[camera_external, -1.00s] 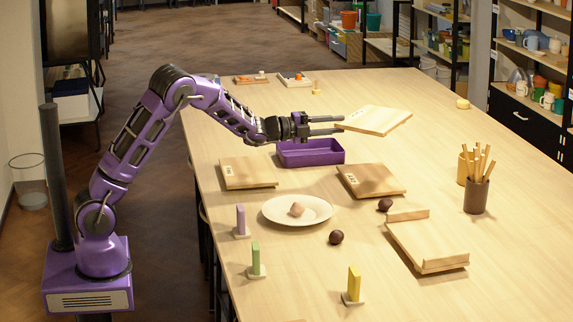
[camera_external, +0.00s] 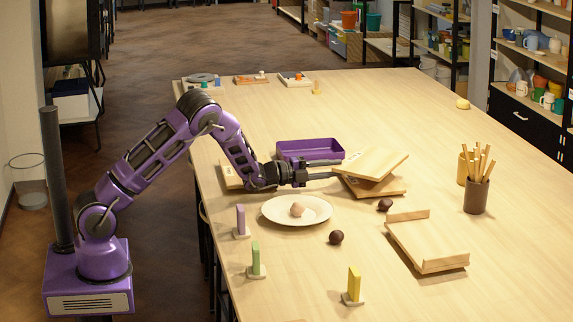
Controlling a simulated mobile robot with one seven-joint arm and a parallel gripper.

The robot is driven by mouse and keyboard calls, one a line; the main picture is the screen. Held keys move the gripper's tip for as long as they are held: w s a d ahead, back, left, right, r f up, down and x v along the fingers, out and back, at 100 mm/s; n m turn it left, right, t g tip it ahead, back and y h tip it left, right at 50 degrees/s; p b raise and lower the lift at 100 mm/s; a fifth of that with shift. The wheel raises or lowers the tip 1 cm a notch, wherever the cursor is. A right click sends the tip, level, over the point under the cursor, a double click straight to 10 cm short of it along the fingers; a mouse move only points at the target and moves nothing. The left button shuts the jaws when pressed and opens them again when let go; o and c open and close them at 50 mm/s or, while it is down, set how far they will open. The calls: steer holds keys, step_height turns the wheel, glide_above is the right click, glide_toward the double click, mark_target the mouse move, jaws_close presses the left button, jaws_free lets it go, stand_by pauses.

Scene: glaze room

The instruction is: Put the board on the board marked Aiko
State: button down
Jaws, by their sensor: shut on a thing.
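My gripper (camera_external: 325,169) is shut on the near left edge of a light wooden board (camera_external: 378,162). The held board is tilted and lies over another wooden board (camera_external: 388,188), hiding most of it. I cannot tell whether the two touch. A third wooden board (camera_external: 231,176) lies at the left, mostly behind my arm. The boards carry small pale labels, too small to read here, so I cannot tell which one says Aiko.
A purple tray (camera_external: 294,147) stands just behind my gripper. A white plate (camera_external: 280,217) with a small lump (camera_external: 296,209) lies in front. Dark balls (camera_external: 336,237) and a ledged wooden board (camera_external: 425,265) lie nearer. A cup of sticks (camera_external: 476,196) stands right.

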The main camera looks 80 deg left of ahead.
mark_target(330, 190)
steer(key=shift+f, duration=0.7)
steer(key=shift+f+b, duration=0.25)
steer(key=shift+b, duration=0.2)
steer(key=shift+f+b, duration=0.35)
steer(key=shift+b, duration=0.15)
steer(key=c, duration=0.7)
jaws_free()
steer(key=shift+s+f, duration=0.1)
steer(key=shift+f, duration=0.2)
steer(key=shift+o, duration=0.2)
steer(key=shift+r+p, duration=0.4)
steer(key=shift+p, duration=0.2)
steer(key=s, duration=0.8)
steer(key=s+r, duration=0.1)
steer(key=s, duration=0.3)
